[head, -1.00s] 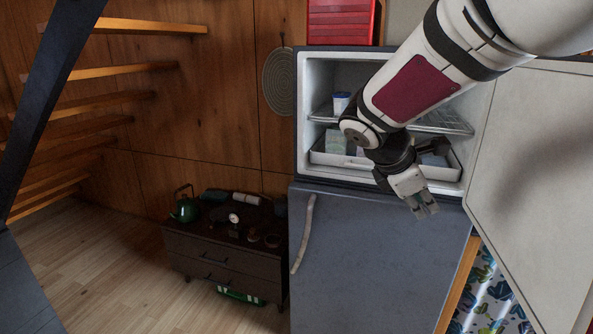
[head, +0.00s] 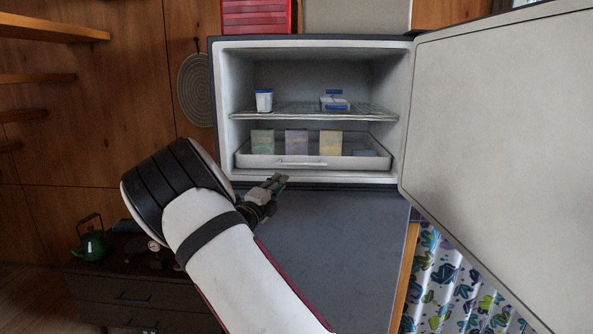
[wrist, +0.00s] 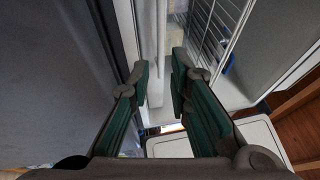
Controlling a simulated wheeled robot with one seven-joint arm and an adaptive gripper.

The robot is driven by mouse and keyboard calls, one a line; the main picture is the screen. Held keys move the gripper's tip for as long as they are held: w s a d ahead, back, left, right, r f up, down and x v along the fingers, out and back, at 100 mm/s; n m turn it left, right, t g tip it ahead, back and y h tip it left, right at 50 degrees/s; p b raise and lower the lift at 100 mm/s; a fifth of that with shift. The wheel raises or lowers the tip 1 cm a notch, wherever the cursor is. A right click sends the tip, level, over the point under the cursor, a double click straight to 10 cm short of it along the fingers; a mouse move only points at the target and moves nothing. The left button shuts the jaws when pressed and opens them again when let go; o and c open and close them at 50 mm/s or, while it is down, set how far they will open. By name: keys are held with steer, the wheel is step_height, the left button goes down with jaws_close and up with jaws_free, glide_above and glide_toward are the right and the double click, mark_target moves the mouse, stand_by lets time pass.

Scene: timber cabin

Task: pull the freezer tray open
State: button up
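The freezer tray (head: 255,161) is a shallow white bin on the floor of the open freezer compartment, with a pale handle (head: 302,163) on its front. It appears pushed in, its front near the compartment's opening. My gripper (head: 281,181) is just in front of the freezer's lower edge, below and left of the handle. In the wrist view my gripper (wrist: 160,82) has its two green-padded fingers apart, with nothing held. A pale vertical edge (wrist: 161,50) shows beyond the gap; I cannot tell whether it is the handle.
The freezer door (head: 490,120) stands wide open on the right. A wire shelf (head: 300,113) above the tray holds blue-lidded containers (head: 264,100). Several boxes (head: 297,142) stand in the tray. A dark low cabinet (head: 135,285) with a green kettle (head: 93,243) is at left.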

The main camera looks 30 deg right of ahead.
mark_target(298, 164)
steer(key=b+x, duration=0.1)
steer(key=x, duration=1.2)
steer(key=shift+w+d+r, duration=0.2)
steer(key=shift+w, duration=0.05)
jaws_close()
